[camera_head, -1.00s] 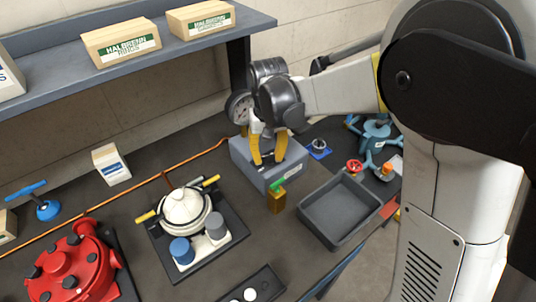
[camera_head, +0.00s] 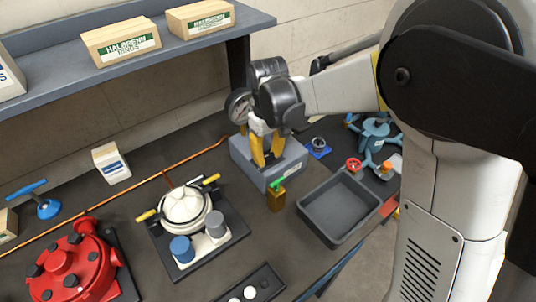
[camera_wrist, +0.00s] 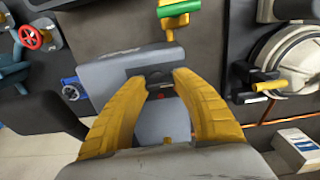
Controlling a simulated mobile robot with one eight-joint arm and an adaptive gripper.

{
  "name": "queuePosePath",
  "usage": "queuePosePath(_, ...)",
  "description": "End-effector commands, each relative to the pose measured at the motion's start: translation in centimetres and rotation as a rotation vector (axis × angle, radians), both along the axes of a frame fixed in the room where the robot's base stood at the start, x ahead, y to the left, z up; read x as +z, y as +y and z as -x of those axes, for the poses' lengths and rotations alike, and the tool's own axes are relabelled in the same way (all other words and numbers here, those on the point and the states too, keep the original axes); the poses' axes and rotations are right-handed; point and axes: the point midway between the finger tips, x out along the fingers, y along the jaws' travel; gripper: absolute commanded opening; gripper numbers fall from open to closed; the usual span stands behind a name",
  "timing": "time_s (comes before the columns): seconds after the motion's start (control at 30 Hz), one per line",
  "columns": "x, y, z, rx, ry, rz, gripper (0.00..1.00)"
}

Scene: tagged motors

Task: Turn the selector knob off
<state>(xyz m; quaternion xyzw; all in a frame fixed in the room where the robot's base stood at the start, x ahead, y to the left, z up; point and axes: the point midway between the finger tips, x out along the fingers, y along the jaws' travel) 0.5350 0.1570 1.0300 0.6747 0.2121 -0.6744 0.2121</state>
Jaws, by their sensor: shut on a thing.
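My gripper (camera_head: 268,163) points down with its yellow fingers over a grey box (camera_head: 243,157) on the bench. The box also shows in the wrist view (camera_wrist: 107,75). In the wrist view, my gripper (camera_wrist: 160,76) has its fingertips on either side of a small dark knob (camera_wrist: 159,84) on the box, with a bit of red beside it. My gripper is shut on this selector knob. The fingers hide most of the knob in the head view, and its exact pointing cannot be read.
An empty grey tray (camera_head: 338,212) lies to the right. A white-lidded pot (camera_head: 184,206) and a red housing (camera_head: 75,268) stand left.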

Motion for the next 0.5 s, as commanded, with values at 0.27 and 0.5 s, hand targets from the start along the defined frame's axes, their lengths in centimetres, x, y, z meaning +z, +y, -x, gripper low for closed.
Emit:
queuePosePath(0.27,-0.04,-0.01,0.03,0.001,0.001,0.001,0.04)
queuePosePath(0.5,-0.02,0.0,0.02,0.0,0.0,0.0,0.58)
